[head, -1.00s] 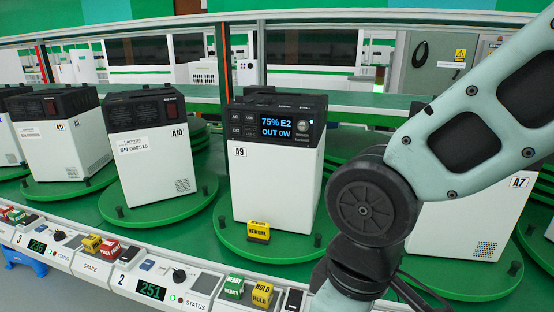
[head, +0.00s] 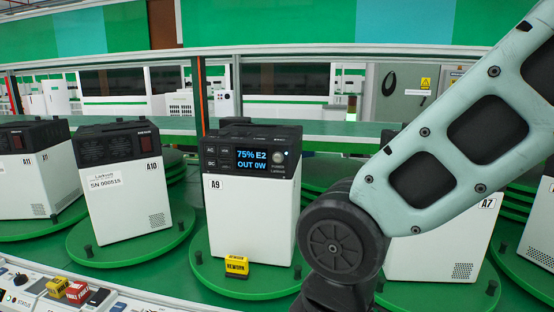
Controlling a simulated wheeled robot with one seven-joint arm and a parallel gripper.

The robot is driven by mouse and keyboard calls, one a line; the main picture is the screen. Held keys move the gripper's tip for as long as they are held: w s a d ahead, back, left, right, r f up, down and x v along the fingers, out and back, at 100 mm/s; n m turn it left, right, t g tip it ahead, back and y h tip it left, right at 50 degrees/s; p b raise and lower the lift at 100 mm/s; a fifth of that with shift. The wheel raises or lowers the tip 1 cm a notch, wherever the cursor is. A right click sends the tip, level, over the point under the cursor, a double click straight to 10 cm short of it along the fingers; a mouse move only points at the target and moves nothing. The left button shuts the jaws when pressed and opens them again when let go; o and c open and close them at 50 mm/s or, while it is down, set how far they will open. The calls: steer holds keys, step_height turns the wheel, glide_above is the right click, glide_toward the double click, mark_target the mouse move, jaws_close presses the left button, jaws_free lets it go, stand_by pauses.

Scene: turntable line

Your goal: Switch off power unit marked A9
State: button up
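The power unit marked A9 (head: 245,215) stands upright on a green turntable (head: 215,275), left of my arm. It is a white box with a black top panel. Its lit display (head: 260,160) reads "75% E2" and "OUT 0W". A small round button (head: 279,155) sits right of the display, and buttons marked AC and DC are on the left. A yellow block marked REWORK (head: 237,267) sits on the turntable in front of the unit. My arm crosses the right side. My gripper is out of the picture.
Unit A10 (head: 125,205) and unit A11 (head: 30,185) stand on turntables to the left. Unit A7 (head: 440,245) is partly hidden behind my arm. A console edge with yellow and red blocks (head: 68,288) runs along the lower left.

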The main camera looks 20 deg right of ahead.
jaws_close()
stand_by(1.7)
